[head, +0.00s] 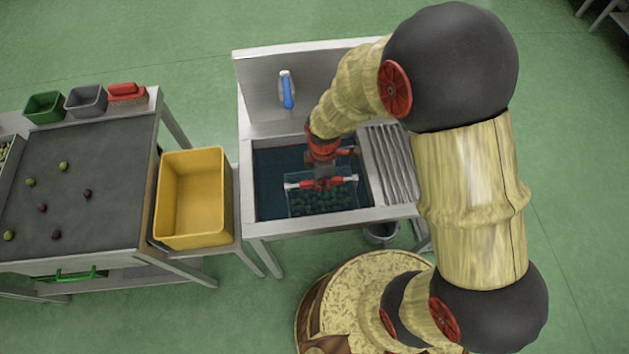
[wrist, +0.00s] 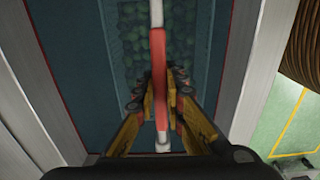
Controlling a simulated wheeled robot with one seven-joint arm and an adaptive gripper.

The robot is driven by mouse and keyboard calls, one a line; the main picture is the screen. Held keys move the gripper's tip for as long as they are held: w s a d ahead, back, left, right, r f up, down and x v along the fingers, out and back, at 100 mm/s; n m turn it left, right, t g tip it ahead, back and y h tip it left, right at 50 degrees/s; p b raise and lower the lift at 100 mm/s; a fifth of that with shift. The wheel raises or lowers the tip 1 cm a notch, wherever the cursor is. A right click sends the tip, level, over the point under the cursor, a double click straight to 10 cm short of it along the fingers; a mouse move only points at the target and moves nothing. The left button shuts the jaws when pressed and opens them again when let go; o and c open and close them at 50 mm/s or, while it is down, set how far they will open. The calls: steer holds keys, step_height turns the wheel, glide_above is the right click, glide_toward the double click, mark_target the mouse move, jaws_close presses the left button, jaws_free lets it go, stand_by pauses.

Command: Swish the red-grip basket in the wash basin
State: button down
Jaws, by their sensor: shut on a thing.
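The wash basin (head: 268,167) is a steel sink with dark blue-green water, in the middle of the head view. The basket (head: 289,206) is in the basin's right part and holds several dark green olives; it looks to be in the water, but how deep I cannot tell. Its red grip (head: 340,181) with white ends spans its top. My gripper (wrist: 160,95) is shut on the red grip, one finger on each side of it in the wrist view. The olives (wrist: 138,45) show beneath the grip there. My arm hides part of the basin's back right.
A ribbed drainboard (head: 392,165) lies to the right. A yellow crate (head: 190,243) stands to the left, beside a dark sorting table (head: 85,180) with several loose olives.

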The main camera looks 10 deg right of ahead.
mark_target(311, 181)
steer(key=shift+d, duration=0.45)
steer(key=shift+w+a+p, duration=0.2)
steer(key=shift+a+p, duration=0.1)
steer(key=shift+a, duration=3.7)
steer(key=shift+s+d+p, duration=0.15)
steer(key=shift+d+p, duration=0.4)
steer(key=shift+d, duration=3.5)
steer(key=shift+a, duration=4.05)
steer(key=shift+d, duration=0.1)
steer(key=shift+d+p, duration=0.5)
steer(key=shift+d, duration=1.45)
steer(key=shift+r, duration=0.15)
